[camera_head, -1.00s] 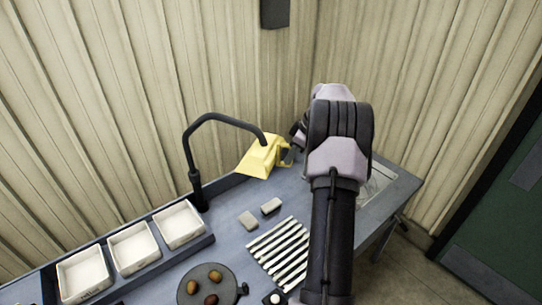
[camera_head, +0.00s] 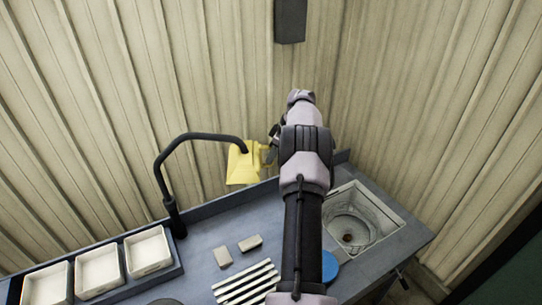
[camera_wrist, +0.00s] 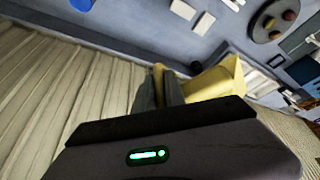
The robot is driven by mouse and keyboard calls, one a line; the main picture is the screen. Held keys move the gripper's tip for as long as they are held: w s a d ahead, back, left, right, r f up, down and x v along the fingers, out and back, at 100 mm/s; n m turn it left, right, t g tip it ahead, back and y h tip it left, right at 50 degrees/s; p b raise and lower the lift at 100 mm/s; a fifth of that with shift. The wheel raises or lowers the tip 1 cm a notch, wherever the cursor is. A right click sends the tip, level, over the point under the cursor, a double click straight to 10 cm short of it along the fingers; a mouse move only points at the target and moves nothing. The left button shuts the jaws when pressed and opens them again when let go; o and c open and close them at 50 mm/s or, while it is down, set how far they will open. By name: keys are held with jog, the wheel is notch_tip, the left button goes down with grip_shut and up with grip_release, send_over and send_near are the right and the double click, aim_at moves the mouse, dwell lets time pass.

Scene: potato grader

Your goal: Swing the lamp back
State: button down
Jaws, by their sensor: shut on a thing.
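The lamp has a yellow shade (camera_head: 242,166) on a black bent arm (camera_head: 205,137) that rises from the bench's back edge. The shade hangs near the back wall, above the bench. My gripper (camera_head: 271,150) is at the right side of the shade, shut on its yellow handle. The jaws are small and partly hidden by my arm in the head view. In the wrist view my gripper (camera_wrist: 160,88) has its fingers together on a yellow piece, with the shade (camera_wrist: 215,80) just to the right.
White trays (camera_head: 147,252) stand in a row at the left. Two grey blocks (camera_head: 236,251) and a slatted rack (camera_head: 247,283) lie on the bench. A basin (camera_head: 352,222) and a blue disc (camera_head: 329,267) are at the right. The ribbed wall (camera_head: 230,60) is close behind the lamp.

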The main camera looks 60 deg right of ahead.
jog(key=shift+w+d, duration=0.2)
dwell(0.3)
jog(key=c, duration=1.4)
grip_release()
jog(key=shift+w, duration=0.15)
jog(key=p+v, duration=0.1)
jog(key=v, duration=1.6)
jog(key=shift+r, duration=0.2)
